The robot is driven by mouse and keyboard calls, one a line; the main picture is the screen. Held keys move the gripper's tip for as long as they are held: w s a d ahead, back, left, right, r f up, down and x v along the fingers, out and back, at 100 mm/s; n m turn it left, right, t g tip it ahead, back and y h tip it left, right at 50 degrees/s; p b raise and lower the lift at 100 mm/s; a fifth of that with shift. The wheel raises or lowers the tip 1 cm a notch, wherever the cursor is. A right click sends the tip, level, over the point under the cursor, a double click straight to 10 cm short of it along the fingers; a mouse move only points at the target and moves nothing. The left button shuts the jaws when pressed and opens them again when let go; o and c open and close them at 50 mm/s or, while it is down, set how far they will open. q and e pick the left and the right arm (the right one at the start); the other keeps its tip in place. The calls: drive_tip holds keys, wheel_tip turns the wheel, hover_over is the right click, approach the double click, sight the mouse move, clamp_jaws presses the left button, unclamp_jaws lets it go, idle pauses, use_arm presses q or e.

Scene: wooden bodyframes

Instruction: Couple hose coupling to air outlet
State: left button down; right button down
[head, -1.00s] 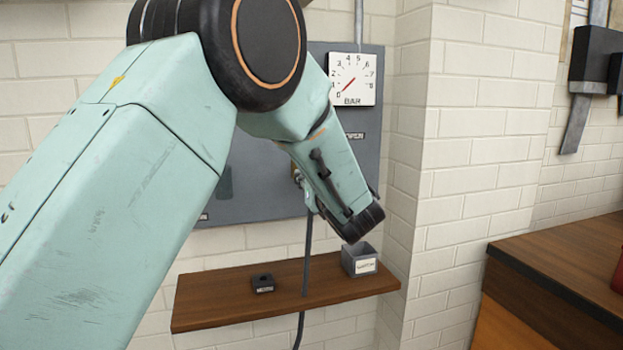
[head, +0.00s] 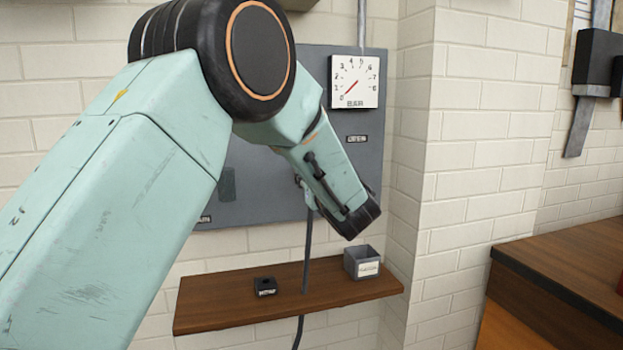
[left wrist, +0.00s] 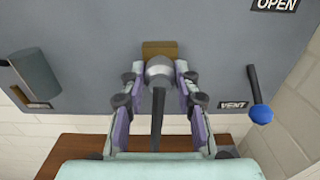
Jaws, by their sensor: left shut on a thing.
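In the left wrist view my left gripper (left wrist: 160,76) is shut on the hose coupling (left wrist: 159,69), a rounded grey metal piece with a dark hose (left wrist: 158,120) running down from it. The coupling is in front of the brass-coloured air outlet block (left wrist: 160,47) on the grey panel. The coupling hides the outlet's mouth, so I cannot tell whether they touch or are joined. In the head view my left arm covers the outlet and most of the gripper; the hose (head: 307,245) hangs below, passing the shelf. My right gripper is not in view.
A lever with a blue knob (left wrist: 261,115) points down beside the VENT label, right of the outlet. The pressure gauge (head: 355,82) needle is near zero. A wooden shelf (head: 225,308) below holds a small black block (head: 265,287) and a grey box (head: 362,262).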

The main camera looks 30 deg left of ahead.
use_arm(q)
drive_tip(key=c, duration=0.9)
unclamp_jaws()
drive_tip(key=v, duration=0.7)
drive_tip(key=shift+s+d, duration=0.1)
drive_tip(key=shift+s, duration=0.05)
